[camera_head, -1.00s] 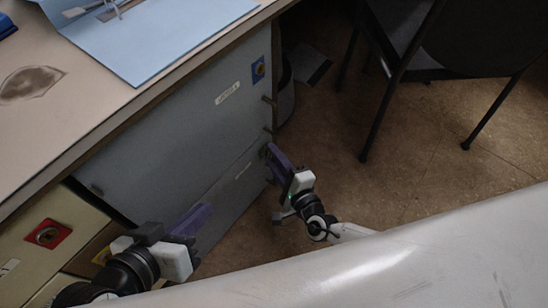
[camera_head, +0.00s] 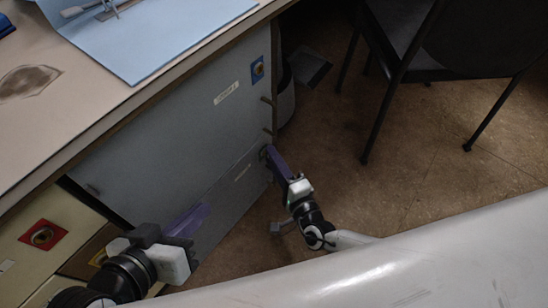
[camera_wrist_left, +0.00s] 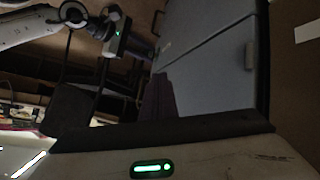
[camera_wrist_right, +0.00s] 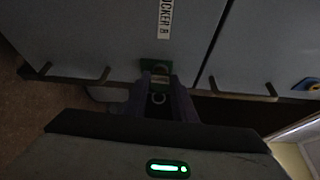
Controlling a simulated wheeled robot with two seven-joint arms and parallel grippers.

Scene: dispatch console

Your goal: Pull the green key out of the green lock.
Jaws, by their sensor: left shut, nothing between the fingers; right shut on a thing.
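The green lock (camera_wrist_right: 155,67) is a small green plate on a grey locker door, below a label reading LOCKER B, in the right wrist view. My right gripper (camera_wrist_right: 158,88) has its purple fingers at this lock, shut on the green key. A small ring (camera_wrist_right: 158,99) shows between the fingers; the rest of the key is mostly hidden and its colour is too dark to tell. In the head view my right gripper (camera_head: 268,153) reaches the door edge and hides the lock. My left gripper (camera_head: 205,209) is shut and empty, in front of the lower locker door.
A blue lock (camera_head: 258,69) is on the upper locker door (camera_head: 190,110). A red lock (camera_head: 43,235) is on the cream drawers at left. Bar handles (camera_wrist_right: 240,93) stick out near the green lock. A black chair (camera_head: 440,50) stands right; the floor between is open.

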